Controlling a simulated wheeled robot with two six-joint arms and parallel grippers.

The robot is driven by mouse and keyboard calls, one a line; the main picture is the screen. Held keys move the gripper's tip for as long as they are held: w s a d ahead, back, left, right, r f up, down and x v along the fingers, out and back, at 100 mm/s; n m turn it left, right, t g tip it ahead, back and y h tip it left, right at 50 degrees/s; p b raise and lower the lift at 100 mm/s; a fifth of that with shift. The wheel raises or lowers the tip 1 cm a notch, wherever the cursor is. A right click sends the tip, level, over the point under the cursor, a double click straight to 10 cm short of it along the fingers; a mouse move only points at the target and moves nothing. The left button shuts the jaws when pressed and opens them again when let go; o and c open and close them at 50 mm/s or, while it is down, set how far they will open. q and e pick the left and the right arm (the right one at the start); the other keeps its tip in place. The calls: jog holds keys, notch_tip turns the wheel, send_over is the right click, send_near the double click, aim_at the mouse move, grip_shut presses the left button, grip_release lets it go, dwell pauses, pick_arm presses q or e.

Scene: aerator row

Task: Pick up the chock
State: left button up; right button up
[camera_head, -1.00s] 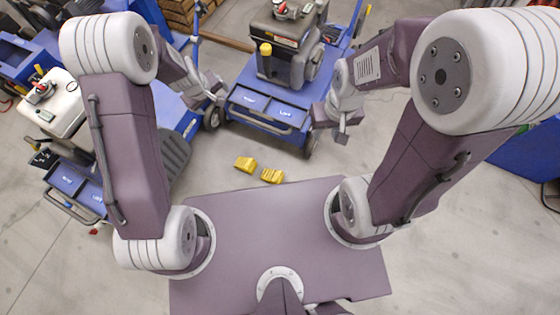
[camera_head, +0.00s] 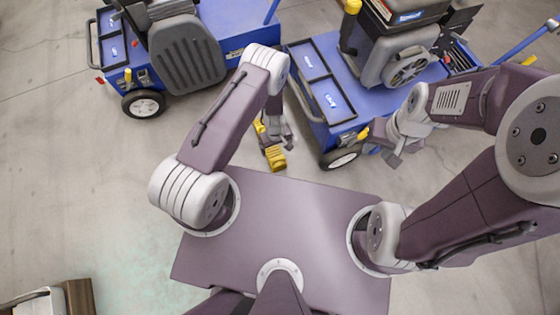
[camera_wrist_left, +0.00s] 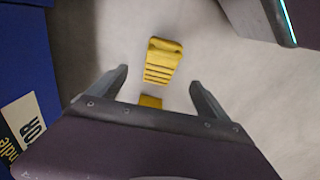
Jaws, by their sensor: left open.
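Two yellow ridged chocks lie on the concrete floor just beyond my base. In the head view the nearer chock (camera_head: 275,158) shows below my left gripper (camera_head: 283,138), and the other chock (camera_head: 259,127) is partly hidden by the arm. In the left wrist view one chock (camera_wrist_left: 163,60) lies ahead of the open fingers (camera_wrist_left: 160,90), its ridges towards me. The second chock (camera_wrist_left: 150,101) shows only as a strip above my gripper's body. The fingers hold nothing. My right gripper (camera_head: 393,157) hangs beside a blue machine; its jaws are too small to read.
A blue aerator (camera_head: 340,97) with an engine stands right of the chocks, its wheel (camera_head: 341,158) close to them. Another blue machine (camera_head: 225,25) stands at upper left.

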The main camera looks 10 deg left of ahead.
aim_at(276, 155)
pick_arm(q)
jog(key=shift+s+f+b, duration=0.2)
jog(key=shift+f, duration=0.45)
jog(key=shift+s+f+b, duration=0.2)
jog(key=shift+f, duration=0.4)
jog(key=shift+d, duration=0.1)
notch_tip(276, 155, down, 4)
jog(key=b, duration=0.3)
jog(key=shift+b, duration=0.4)
notch_tip(276, 155, down, 5)
jog(key=b, duration=0.5)
jog(key=shift+f+b, duration=0.15)
jog(key=shift+b, duration=0.15)
jog(key=shift+r, duration=0.2)
jog(key=c, duration=1.9)
grip_shut()
pick_arm(e)
notch_tip(276, 155, down, 11)
